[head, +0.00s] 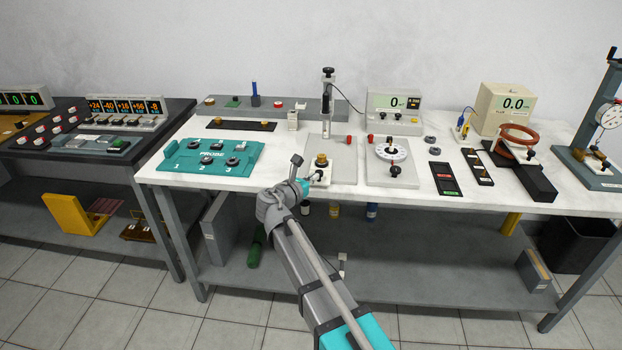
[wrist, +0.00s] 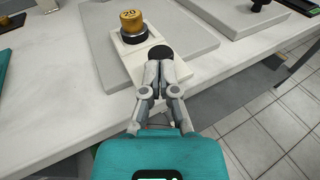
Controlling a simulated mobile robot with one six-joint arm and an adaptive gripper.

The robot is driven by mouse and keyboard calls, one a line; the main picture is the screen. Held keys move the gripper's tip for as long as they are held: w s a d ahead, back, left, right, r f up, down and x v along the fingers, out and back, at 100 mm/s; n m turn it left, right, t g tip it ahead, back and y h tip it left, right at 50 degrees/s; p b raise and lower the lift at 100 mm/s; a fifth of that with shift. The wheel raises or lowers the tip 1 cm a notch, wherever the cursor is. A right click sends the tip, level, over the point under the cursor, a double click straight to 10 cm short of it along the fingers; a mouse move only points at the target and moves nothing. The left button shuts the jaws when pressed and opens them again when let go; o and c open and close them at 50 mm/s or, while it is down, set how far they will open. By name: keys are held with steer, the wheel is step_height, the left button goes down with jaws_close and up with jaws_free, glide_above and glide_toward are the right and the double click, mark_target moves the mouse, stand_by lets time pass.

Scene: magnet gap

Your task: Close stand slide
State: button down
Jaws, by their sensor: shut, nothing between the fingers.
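The slide carries a brass weight marked 20 (wrist: 131,22) on a dark round seat. A black knob (wrist: 161,52) stands at the slide's near end. My gripper (wrist: 160,58) is shut and empty, its fingertips right at the knob's near side and overlapping it in view. Whether they touch the knob is unclear. In the head view my gripper (head: 305,186) is at the table's front edge.
A teal PROBE tray (head: 185,160) lies to the left. A plate with a round dial (head: 392,165) stands just right of the stand. Further right are dark panels (head: 446,178) and a copper coil (head: 518,136). Open floor lies in front of the white table (head: 560,197).

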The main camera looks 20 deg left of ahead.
mark_target(317, 160)
steer(key=shift+w, duration=0.1)
steer(key=w+a, duration=0.1)
steer(key=w, duration=0.2)
steer(key=w+a, duration=0.1)
steer(key=w, duration=0.3)
steer(key=w+a, duration=0.1)
steer(key=w, duration=0.3)
steer(key=shift+w, duration=0.1)
steer(key=shift+w+r, duration=0.1)
steer(key=shift+w, duration=0.2)
steer(key=shift+s, duration=0.1)
steer(key=shift+s, duration=0.55)
steer(key=p+v, duration=0.2)
steer(key=v, duration=1.1)
steer(key=shift+a, duration=0.2)
